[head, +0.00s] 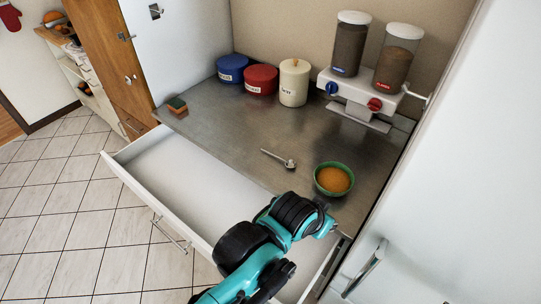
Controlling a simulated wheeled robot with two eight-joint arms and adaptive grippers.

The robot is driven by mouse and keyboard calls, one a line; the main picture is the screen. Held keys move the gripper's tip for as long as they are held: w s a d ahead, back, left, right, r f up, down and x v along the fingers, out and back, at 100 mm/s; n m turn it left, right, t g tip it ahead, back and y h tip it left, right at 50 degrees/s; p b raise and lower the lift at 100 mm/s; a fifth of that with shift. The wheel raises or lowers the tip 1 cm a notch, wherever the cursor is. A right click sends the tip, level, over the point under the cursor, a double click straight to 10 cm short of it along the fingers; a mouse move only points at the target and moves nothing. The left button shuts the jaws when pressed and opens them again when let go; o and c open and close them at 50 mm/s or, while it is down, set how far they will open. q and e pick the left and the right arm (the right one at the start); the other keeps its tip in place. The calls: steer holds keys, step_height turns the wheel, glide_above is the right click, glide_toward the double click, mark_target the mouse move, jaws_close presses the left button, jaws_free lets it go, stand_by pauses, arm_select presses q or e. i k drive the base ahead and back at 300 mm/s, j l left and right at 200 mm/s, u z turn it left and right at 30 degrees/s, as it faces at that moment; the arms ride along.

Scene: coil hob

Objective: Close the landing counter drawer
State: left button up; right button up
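The landing counter drawer (116,167) is pulled out below the metal counter (215,115). Its inside is white and the part I can see looks empty. A bar handle (170,236) is on its front. One teal and black arm of mine comes in from the bottom, a little left of the middle, and lies over the right part of the drawer. I take it for my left arm. Its end is near the counter's front edge, and its fingers cannot be made out. My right gripper is not in view.
On the counter are a green bowl (333,179) of orange stuff, a scoop (279,159), a sponge (177,104), blue (232,69), red (261,79) and cream (294,83) canisters, and a twin dispenser (360,95). A white door with a handle (367,266) stands right. Tiled floor at left is clear.

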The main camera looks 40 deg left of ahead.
mark_target(201, 197)
steer(key=k+u, duration=0.3)
steer(key=k, duration=0.2)
steer(key=u, duration=1.9)
steer(key=l+u, duration=0.4)
